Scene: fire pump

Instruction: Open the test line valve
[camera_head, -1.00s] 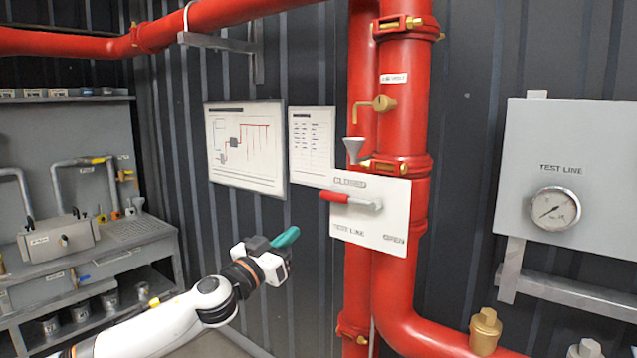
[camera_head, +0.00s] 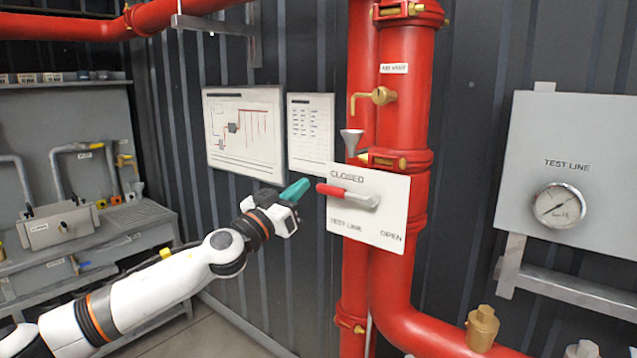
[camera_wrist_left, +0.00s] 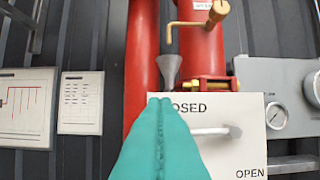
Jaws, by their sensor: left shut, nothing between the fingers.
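The test line valve lever (camera_head: 347,195) has a red grip and a grey hub, mounted on a white plate (camera_head: 390,219) marked CLOSED, TEST LINE and OPEN. The lever points left, just under the word CLOSED. My left gripper (camera_head: 296,189), with teal fingers, is shut and empty, a short way left of the red grip and at about its height. In the left wrist view the shut fingers (camera_wrist_left: 161,135) cover the plate's left part and the red grip; the grey part of the lever (camera_wrist_left: 212,131) shows to their right. My right gripper is not in view.
Red vertical pipes (camera_head: 403,120) stand behind the plate. A brass drain cock (camera_head: 380,96) and a grey funnel (camera_head: 351,140) sit above it. A grey gauge box (camera_head: 570,165) is at right. A workbench (camera_head: 120,225) stands at left.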

